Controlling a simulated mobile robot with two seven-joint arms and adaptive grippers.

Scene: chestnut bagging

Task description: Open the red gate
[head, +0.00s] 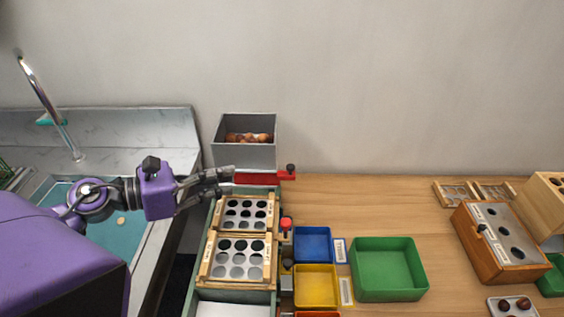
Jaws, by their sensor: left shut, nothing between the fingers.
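The red gate (262,179) is a flat red bar under the grey hopper (245,155), which holds several brown chestnuts (248,137). Its right end sticks out past the hopper and carries a dark knob (291,169). My left gripper (229,175) reaches in from the left, shut and empty, with its fingertips near the gate's left end. I cannot tell whether they touch the gate. My right gripper is out of view.
Two sorting plates with round holes (246,213) lie below the hopper. Blue (312,230), yellow (316,303) and green (388,242) trays sit to the right. A wooden box (468,231) stands farther right. A sink (141,248) and faucet (45,98) are left.

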